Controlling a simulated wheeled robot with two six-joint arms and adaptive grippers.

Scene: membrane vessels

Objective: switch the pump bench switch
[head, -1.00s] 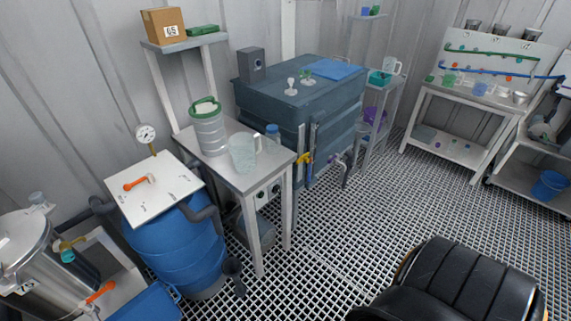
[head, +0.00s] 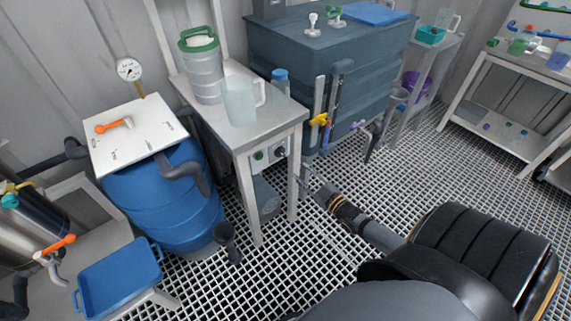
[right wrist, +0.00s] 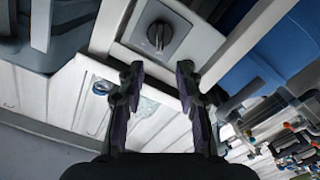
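The pump bench (head: 258,138) is a small grey-white table beside the blue barrel. Under its top a light panel carries a green-centred round control (head: 258,156) and a dark rotary switch (head: 281,151). In the right wrist view the dark switch knob (right wrist: 160,36) sits on the pale panel, just beyond and between the fingertips. My right gripper (head: 306,182) is by the bench's front leg, below and right of the panel. In the right wrist view its two fingers (right wrist: 158,72) are apart with nothing between them. They look clear of the knob. My left gripper is not in view.
A jug (head: 240,101) and a green-lidded canister (head: 202,65) stand on the bench. The blue barrel (head: 165,200) is left of it; a dark tank (head: 370,60) with valves stands behind right. A motor-like pump (head: 264,198) sits below. Grating floor is open to the right.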

